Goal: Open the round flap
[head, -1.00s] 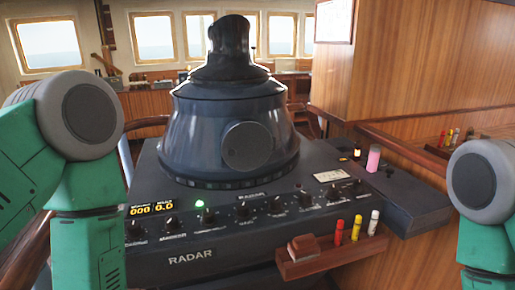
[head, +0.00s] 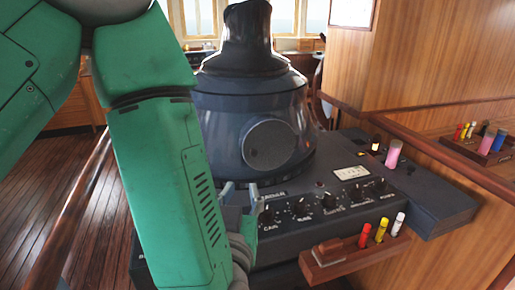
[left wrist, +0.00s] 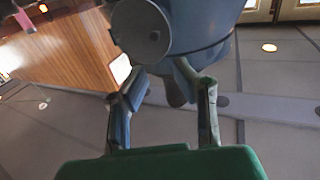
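The round flap (head: 269,144) is a dark grey disc on the side of the dark blue radar housing (head: 225,110). It looks shut, flat against its short round collar. It also shows in the left wrist view (left wrist: 140,30), upper left of the fingers. My left gripper (head: 240,188) is in front of the radar, below and slightly left of the flap. Its two fingers are spread with a gap between them, apart from the flap. The left wrist view also shows the open fingers (left wrist: 166,80). My right gripper is not in view.
The radar panel (head: 318,205) with several knobs lies below the flap. A wooden holder (head: 350,258) with red, yellow and white markers (head: 382,230) juts from its front. A pink cylinder (head: 394,153) stands at right. My left arm hides the panel's left side.

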